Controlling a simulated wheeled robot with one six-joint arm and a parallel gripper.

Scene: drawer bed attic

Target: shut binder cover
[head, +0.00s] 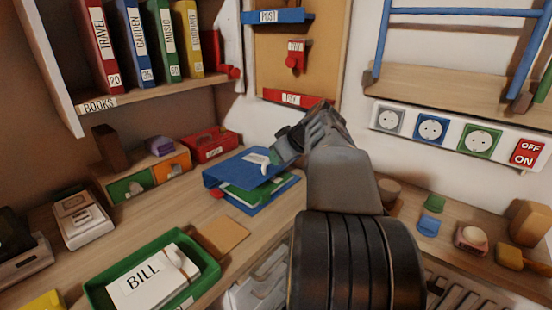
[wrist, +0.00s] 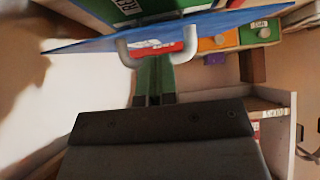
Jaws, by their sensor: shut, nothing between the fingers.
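The blue binder (head: 255,200) lies on the desk in the middle of the head view. Its blue cover (head: 232,172) is partly raised, tilted above green contents (head: 248,192). A white curved handle (head: 258,158) is on the cover. My gripper (head: 280,150) is at the cover's right, upper side, close to the handle. In the wrist view the cover (wrist: 85,45) shows nearly edge-on, with the white handle (wrist: 190,45) around the far end of my shut fingers (wrist: 154,72). I cannot tell whether they touch it.
A green tray (head: 95,292) with a BILL paper stands at the front left. A red box (head: 212,143) and small drawers (head: 130,187) stand behind the binder. A bookshelf (head: 150,92) hangs above left. Sockets (head: 430,128) line the right wall. Small blocks lie at right.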

